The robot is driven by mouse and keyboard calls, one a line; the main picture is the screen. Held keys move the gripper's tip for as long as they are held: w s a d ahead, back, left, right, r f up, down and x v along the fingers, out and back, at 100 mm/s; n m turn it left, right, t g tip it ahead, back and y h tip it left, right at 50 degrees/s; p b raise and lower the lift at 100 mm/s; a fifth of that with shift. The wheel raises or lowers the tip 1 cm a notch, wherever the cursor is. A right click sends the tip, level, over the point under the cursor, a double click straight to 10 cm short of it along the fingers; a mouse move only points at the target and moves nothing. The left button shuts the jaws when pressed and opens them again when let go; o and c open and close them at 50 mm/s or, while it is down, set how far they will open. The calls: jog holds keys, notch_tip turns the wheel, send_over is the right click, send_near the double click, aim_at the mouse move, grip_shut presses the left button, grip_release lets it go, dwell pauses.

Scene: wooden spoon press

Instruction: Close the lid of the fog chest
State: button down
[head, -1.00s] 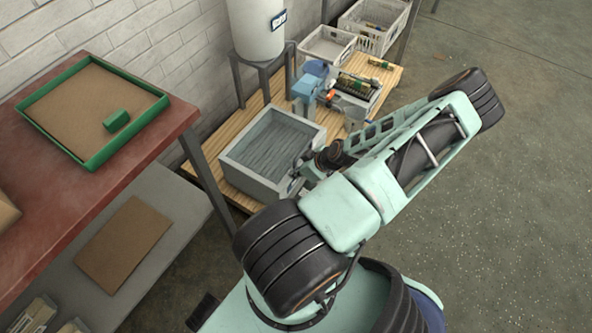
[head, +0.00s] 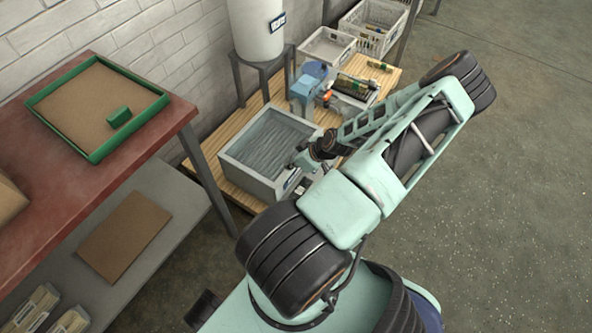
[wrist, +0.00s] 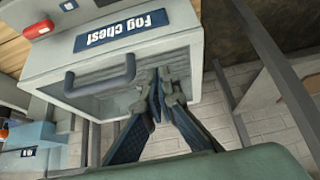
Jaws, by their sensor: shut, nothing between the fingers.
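The fog chest (head: 232,167) is a grey box on the wooden pallet, with a ribbed grey surface showing inside its rim. In the wrist view the fog chest (wrist: 45,68) fills the upper left, with a blue "Fog chest" label and a dark bar handle (wrist: 100,84). I cannot tell the lid's exact angle from these views. My gripper (wrist: 160,74) is shut and empty, its fingertips right of the handle at the ribbed part; touching is unclear. In the head view my arm hides the fingers and part of the chest's near right side.
A blue device (head: 305,88) and a brush-like unit (head: 355,87) stand behind the chest on the pallet (head: 222,188). White crates (head: 378,42) are further back. A white tank (head: 257,30) stands on a frame by the wall. A red-topped table (head: 160,120) is left; open floor lies right.

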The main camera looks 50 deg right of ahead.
jog(key=s+f+p, duration=0.1)
jog(key=s+f, duration=0.2)
jog(key=s, duration=0.6)
jog(key=shift+s+d+f, duration=0.2)
jog(key=shift+d, duration=0.2)
